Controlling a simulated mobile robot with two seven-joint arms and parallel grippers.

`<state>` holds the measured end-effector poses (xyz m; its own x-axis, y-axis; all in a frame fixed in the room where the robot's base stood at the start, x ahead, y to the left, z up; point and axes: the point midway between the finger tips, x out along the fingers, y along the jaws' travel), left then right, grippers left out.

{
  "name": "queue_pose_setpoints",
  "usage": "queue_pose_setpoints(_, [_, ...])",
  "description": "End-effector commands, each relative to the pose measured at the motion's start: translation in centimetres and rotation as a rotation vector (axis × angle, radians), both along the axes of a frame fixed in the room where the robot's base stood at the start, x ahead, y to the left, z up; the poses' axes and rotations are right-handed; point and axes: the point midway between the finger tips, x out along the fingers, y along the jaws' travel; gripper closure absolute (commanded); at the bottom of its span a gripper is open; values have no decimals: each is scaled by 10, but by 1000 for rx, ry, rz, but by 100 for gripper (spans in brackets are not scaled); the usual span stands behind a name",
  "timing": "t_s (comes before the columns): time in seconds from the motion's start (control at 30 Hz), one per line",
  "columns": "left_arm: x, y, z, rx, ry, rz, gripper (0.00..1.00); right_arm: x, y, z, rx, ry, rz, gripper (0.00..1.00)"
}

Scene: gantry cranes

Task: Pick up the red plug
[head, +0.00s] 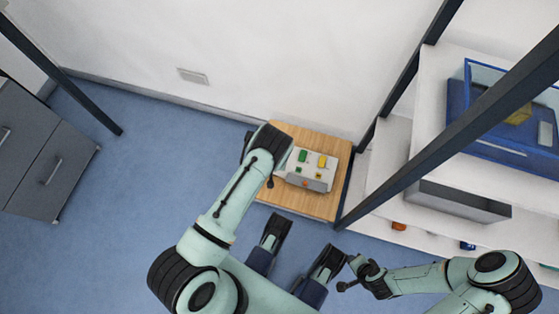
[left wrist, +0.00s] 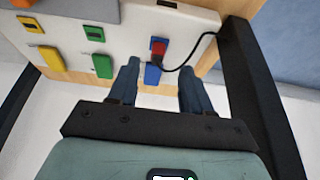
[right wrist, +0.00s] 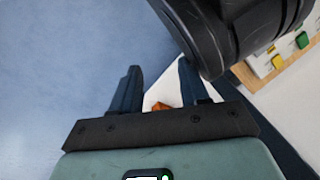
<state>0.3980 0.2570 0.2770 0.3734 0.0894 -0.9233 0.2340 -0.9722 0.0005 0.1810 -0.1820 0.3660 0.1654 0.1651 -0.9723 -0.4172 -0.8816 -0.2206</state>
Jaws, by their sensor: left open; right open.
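The red plug (left wrist: 158,47) shows in the left wrist view on the white box (left wrist: 190,28), with a black cable curving off to the right. A blue block (left wrist: 152,74) sits just below it. My left gripper (left wrist: 160,65) is open, its fingers on either side of the blue block in the picture, with the plug beyond the fingertips and not held. In the head view the white box (head: 308,184) lies beside my left wrist; I cannot make out the plug there. My right gripper (right wrist: 160,80) is open and empty, away from the box.
The box stands on a wooden board (head: 318,206) against the wall. It carries green (left wrist: 102,66) and yellow (left wrist: 50,56) blocks. Blue floor (head: 130,185) is clear at the left.

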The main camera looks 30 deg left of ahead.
Motion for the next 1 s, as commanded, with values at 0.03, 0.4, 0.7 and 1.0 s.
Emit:
queue_pose_setpoints(0.03, [2,-1,-10,0,2,-2,51,-7,-1,-9,1,24,-2,55])
queue_pose_setpoints(0.4, [16,0,-40,0,0,1,51,-43,-6,-34,7,144,-12,55])
queue_pose_setpoints(0.7, [16,0,-39,0,1,0,84,-43,-6,-33,8,142,-12,55])
queue_pose_setpoints(1.0, [16,0,-39,0,1,0,100,-42,-6,-33,8,141,-11,55])
